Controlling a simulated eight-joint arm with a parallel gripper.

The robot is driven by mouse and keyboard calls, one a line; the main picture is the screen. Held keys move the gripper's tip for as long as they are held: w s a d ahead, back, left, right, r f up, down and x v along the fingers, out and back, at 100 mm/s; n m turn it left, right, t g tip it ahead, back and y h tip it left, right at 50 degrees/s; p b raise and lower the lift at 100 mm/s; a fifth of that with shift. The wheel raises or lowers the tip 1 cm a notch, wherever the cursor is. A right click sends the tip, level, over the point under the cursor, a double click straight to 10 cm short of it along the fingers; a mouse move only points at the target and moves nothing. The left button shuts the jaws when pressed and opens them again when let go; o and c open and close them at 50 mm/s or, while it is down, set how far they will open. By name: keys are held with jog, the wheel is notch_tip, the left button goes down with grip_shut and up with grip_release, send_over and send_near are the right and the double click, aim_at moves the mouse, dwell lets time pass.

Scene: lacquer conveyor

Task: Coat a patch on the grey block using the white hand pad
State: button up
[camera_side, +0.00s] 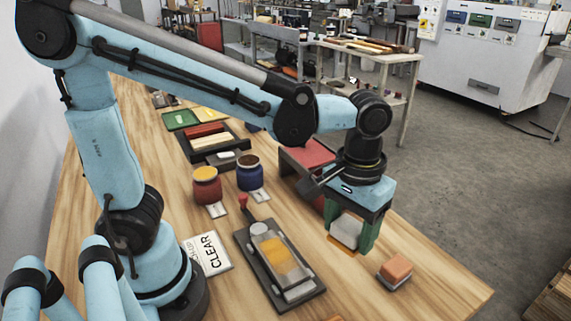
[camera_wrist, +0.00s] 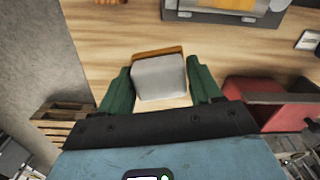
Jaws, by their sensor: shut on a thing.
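My gripper (camera_side: 348,240) has green fingers and is shut on the white hand pad (camera_side: 345,230). The pad's lower edge is orange. In the wrist view the pad (camera_wrist: 158,80) sits between the two fingers, with an orange band along its far edge. In the side view it is low over the bare wood at the table's right part; whether it touches the wood I cannot tell. The grey block (camera_side: 264,232) lies in a dark holder (camera_side: 309,299) left of my gripper, with a yellow-orange patch on its top. Part of the holder shows in the wrist view (camera_wrist: 190,16).
A red-topped box (camera_side: 307,156) stands close behind my gripper. A pink-orange pad with a grey base (camera_side: 395,270) lies to its right. A red jar (camera_side: 206,186) and a blue jar (camera_side: 249,173) stand behind the holder. A "CLEAR" card (camera_side: 207,255) lies left.

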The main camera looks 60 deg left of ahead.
jog(key=s+a+n, duration=0.4)
jog(key=s+n, duration=0.2)
jog(key=s, duration=0.1)
send_over(291, 272)
jog(key=shift+d+f, duration=0.2)
jog(key=shift+f, duration=3.2)
jog(key=shift+a+f, duration=0.15)
jog(key=shift+f, duration=0.75)
jog(key=shift+a+f, duration=0.15)
jog(key=shift+a, duration=0.65)
jog(key=shift+c, duration=0.4)
jog(key=shift+a, duration=1.05)
jog(key=shift+d, duration=1.75)
jog(key=r, duration=0.2)
jog(key=shift+s+d+r, duration=0.1)
jog(key=shift+d+r, duration=0.15)
jog(key=shift+r, duration=0.15)
notch_tip(291, 272, up, 6)
jog(key=shift+f, duration=0.15)
